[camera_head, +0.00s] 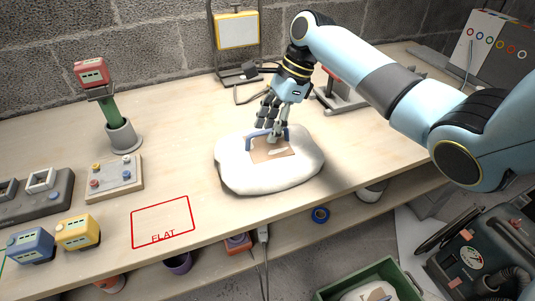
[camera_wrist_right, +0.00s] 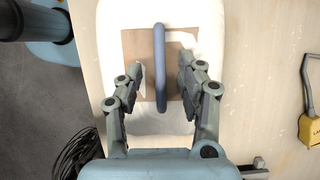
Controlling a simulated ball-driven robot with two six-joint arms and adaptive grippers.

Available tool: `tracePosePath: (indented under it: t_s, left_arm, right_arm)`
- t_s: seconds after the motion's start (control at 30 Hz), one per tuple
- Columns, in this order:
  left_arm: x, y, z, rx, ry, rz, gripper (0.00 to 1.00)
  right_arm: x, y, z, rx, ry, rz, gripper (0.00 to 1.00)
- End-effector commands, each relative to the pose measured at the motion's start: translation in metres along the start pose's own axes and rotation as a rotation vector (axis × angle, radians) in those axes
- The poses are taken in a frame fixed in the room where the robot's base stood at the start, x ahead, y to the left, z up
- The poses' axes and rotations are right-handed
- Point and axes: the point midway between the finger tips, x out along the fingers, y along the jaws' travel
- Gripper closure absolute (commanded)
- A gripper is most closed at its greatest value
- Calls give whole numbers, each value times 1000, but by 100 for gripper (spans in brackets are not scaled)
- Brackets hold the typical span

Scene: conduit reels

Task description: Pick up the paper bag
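A plump white bag (camera_head: 235,176) with a brown paper patch and a raised blue-grey handle lies on the wooden bench in the head view. I take it to be the paper bag. In the right wrist view the bag (camera_wrist_right: 165,121) fills the upper middle, its handle running lengthwise. My right gripper (camera_head: 271,130) points down over it. In the right wrist view my right gripper (camera_wrist_right: 160,70) is open, one finger on each side of the handle with gaps showing. My left gripper is not in view.
A red outline marked FLAT (camera_head: 162,222) lies empty on the bench left of the bag. Yellow (camera_head: 77,232) and blue (camera_head: 31,246) boxes stand farther left. A green crate (camera_head: 407,285) below holds another white item. A yellow-framed stand (camera_head: 237,31) rises behind.

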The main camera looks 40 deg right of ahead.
Motion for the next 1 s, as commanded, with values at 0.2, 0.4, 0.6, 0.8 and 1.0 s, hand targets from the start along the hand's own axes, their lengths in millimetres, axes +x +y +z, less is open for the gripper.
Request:
tracePosePath:
  t_s: [0.2, 0.4, 0.6, 0.8, 1.0]
  left_arm:
    - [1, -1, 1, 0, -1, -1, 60]
    - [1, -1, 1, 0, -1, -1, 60]
    - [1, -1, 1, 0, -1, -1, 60]
    - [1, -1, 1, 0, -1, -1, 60]
    - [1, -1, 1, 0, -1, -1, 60]
  right_arm:
    - [7, 0, 0, -1, 1, 0, 62]
    - [6, 0, 0, -1, 1, 0, 82]
    - [6, 0, 0, -1, 1, -1, 100]
    - [6, 0, 0, -1, 0, -1, 100]
    - [6, -1, 0, -2, 0, -2, 100]
